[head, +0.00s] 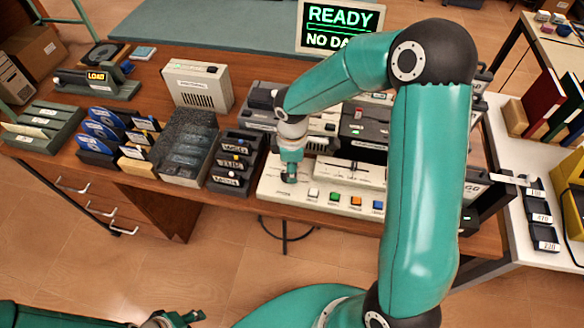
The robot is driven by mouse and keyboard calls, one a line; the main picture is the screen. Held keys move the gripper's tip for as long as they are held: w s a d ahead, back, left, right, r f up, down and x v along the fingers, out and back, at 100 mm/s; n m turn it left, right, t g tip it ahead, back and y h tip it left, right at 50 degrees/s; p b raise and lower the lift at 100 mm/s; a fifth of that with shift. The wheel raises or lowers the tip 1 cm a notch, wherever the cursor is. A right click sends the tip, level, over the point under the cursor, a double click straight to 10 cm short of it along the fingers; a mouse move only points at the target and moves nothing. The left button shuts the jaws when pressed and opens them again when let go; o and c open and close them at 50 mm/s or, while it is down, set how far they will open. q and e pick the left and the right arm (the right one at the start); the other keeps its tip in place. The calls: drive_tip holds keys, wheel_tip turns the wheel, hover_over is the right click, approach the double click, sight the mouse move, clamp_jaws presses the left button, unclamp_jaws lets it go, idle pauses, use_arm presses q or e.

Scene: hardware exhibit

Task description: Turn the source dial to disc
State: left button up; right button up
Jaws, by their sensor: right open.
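A cream control panel (270,190) lies near the front edge of the wooden desk, with coloured buttons along its front and a slider at its right. My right gripper (290,178) points down over the panel's left part. The source dial is not plainly seen; the gripper hides that part of the panel, and I cannot tell whether the fingers touch anything. My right gripper is open. My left gripper (185,318) is at the bottom edge, low and away from the desk; its jaw state is unclear.
A screen (340,26) at the back reads READY. Left of the panel stand dark labelled blocks (236,160), a dark tray (184,150), blue discs (100,130) in holders and a beige box (197,86). Dark devices (365,128) stand behind the panel. Open floor lies in front.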

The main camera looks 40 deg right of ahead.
wheel_tip(320, 180, up, 11)
drive_tip(key=shift+r, duration=0.15)
idle(0.7)
